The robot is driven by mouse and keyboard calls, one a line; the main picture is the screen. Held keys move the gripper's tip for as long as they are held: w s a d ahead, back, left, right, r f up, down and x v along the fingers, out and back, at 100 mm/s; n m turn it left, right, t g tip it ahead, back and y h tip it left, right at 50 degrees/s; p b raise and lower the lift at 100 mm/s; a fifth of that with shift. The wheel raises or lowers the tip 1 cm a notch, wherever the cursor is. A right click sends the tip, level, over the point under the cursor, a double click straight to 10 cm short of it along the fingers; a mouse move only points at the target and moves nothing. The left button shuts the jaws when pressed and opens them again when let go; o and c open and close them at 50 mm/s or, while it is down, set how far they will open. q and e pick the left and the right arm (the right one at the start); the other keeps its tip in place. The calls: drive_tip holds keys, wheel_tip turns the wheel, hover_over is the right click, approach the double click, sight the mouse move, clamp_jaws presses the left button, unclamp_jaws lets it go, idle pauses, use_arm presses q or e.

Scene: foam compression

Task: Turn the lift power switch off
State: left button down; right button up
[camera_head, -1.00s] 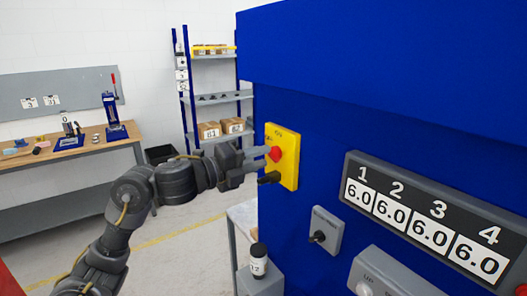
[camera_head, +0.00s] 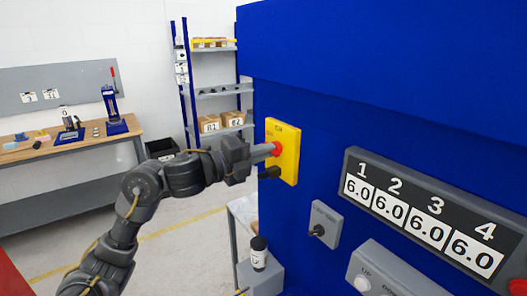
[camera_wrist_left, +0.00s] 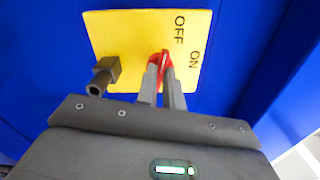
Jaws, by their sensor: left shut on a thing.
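The lift power switch is a yellow plate (camera_head: 285,150) on the blue machine's side, with a red knob (camera_head: 276,149). In the left wrist view the red knob (camera_wrist_left: 161,58) sits on the yellow plate (camera_wrist_left: 125,30), beside the printed words OFF and ON. My left gripper (camera_head: 268,150) reaches in from the left, and its fingers (camera_wrist_left: 161,82) are shut on the red knob. The fingers hide part of the knob, and its exact setting is hard to read. My right gripper is not in view.
A black padlock-like part (camera_wrist_left: 103,76) juts from the plate close to the fingers. A small grey switch box (camera_head: 325,227) and a numbered display panel (camera_head: 432,215) are on the machine to the right. A dark bottle (camera_head: 259,254) stands below. A workbench (camera_head: 70,150) and shelf (camera_head: 214,90) are behind.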

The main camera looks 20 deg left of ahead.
use_arm(q)
drive_tip(key=shift+r+n+p, duration=0.1)
drive_tip(key=shift+n+p, duration=0.5)
drive_tip(key=shift+n, duration=0.8)
drive_tip(key=c, duration=1.5)
unclamp_jaws()
